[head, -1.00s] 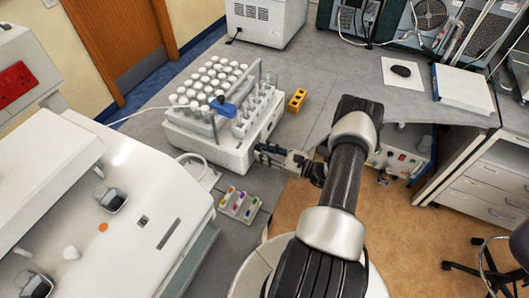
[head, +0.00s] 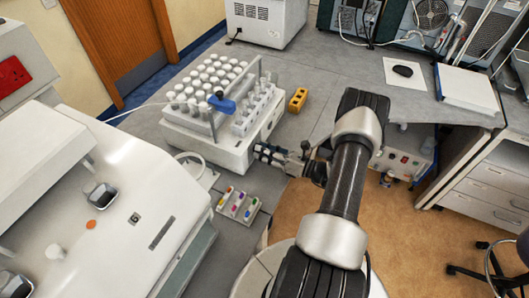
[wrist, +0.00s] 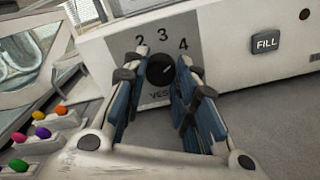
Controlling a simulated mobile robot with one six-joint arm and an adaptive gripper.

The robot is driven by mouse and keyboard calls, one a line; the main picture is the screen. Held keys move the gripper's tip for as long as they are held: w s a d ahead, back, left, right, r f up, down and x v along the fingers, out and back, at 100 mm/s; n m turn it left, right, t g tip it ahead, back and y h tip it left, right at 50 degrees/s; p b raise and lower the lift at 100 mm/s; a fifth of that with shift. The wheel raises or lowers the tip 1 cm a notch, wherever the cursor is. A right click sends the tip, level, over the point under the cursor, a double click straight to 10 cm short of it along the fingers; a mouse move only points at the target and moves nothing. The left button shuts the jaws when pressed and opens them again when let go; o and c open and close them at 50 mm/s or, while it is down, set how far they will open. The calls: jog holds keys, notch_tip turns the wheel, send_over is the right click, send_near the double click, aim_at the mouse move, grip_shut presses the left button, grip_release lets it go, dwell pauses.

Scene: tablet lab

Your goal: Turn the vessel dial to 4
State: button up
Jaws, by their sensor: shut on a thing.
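The vessel dial (wrist: 160,70) is a round black knob on the front panel (wrist: 240,75) of the white dispensing machine (head: 200,144). The numbers 2, 3 and 4 are printed in an arc above the dial on a grey patch. A small light mark on the knob seems to point up and right, toward the 4, but is hard to read exactly. My gripper (wrist: 163,66) is shut on the dial, with a blue-padded finger on each side. In the head view my gripper (head: 264,153) meets the machine's front right side; the dial is hidden there.
A FILL button (wrist: 265,42) is to the dial's right. A rack of coloured knobs (head: 238,204) stands on the bench, left of my fingers in the wrist view. White-capped vessels (head: 208,84) fill the machine's top.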

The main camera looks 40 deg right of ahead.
jog(key=shift+m, duration=0.3)
jog(key=o, duration=1.1)
jog(key=v, duration=1.2)
jog(key=shift+f, duration=0.1)
